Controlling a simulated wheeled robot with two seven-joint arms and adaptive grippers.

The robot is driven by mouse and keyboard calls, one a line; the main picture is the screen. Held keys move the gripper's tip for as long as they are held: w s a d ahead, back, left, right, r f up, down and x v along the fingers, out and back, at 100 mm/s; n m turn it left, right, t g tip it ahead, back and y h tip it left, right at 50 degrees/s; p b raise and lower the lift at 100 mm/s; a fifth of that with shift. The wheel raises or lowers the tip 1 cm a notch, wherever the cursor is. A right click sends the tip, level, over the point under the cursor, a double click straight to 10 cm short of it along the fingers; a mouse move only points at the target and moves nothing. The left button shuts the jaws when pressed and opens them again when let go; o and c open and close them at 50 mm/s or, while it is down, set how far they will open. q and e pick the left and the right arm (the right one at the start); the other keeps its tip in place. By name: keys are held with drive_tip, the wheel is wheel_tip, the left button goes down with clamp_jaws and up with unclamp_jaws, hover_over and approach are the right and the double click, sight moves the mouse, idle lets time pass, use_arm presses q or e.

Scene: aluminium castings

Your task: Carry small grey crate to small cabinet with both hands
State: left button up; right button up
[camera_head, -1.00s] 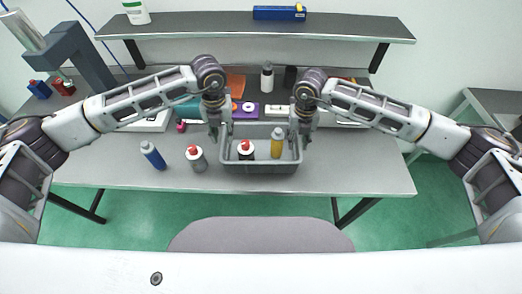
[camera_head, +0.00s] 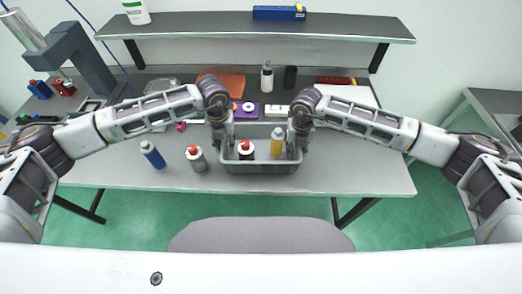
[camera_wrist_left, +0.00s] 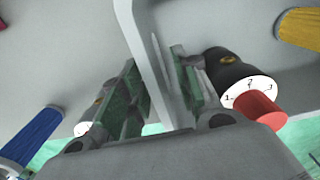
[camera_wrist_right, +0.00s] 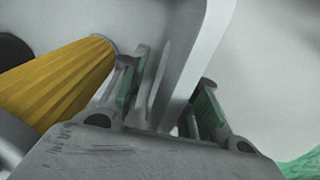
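The small grey crate (camera_head: 262,168) stands on the table and holds a dark bottle with a red cap (camera_head: 246,152) and a yellow bottle (camera_head: 278,143). My left gripper (camera_head: 222,143) is at its left wall. In the left wrist view its green-padded fingers (camera_wrist_left: 160,90) stand on either side of the wall, parted. My right gripper (camera_head: 299,143) is at the right wall. In the right wrist view its fingers (camera_wrist_right: 165,95) straddle that wall with gaps showing. The small cabinet cannot be made out in these views.
A blue bottle (camera_head: 153,155) and a grey bottle with a red cap (camera_head: 195,158) stand left of the crate. Small items lie behind it, below a raised shelf (camera_head: 255,27). The table (camera_head: 360,178) is clear to the right. A grey stool seat (camera_head: 262,236) is in front.

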use_arm(q)
clamp_jaws()
use_arm(e)
clamp_jaws()
use_arm(q)
drive_tip(key=shift+r, duration=0.25)
use_arm(e)
drive_tip(key=shift+r, duration=0.2)
